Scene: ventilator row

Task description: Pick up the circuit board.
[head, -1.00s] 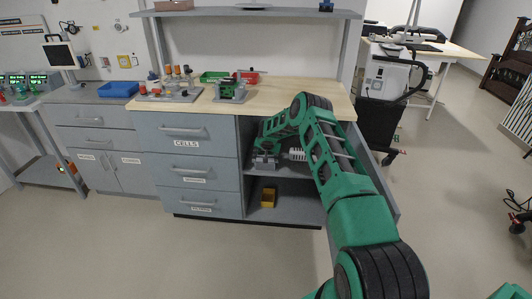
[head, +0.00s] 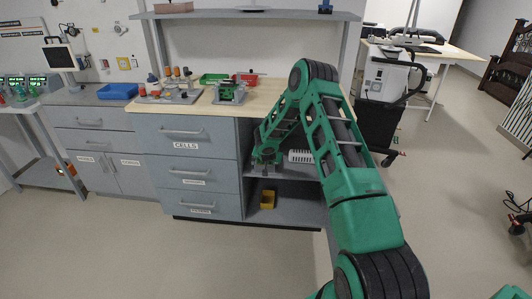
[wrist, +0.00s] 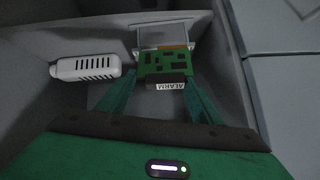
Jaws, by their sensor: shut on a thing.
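The circuit board (wrist: 163,62) is green with dark chips, and a pale label reading "ALARM" shows at its near edge. In the wrist view it lies between the two green fingers of my gripper (wrist: 164,82), which is shut on it. In the head view my gripper (head: 266,160) is low inside the open cabinet bay, at the upper shelf, and the board is hard to make out there.
A white vented unit (wrist: 86,67) lies on the shelf left of my gripper; it also shows in the head view (head: 300,156). Drawers (head: 186,165) bound the bay. The worktop (head: 290,95) above holds fixtures and trays.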

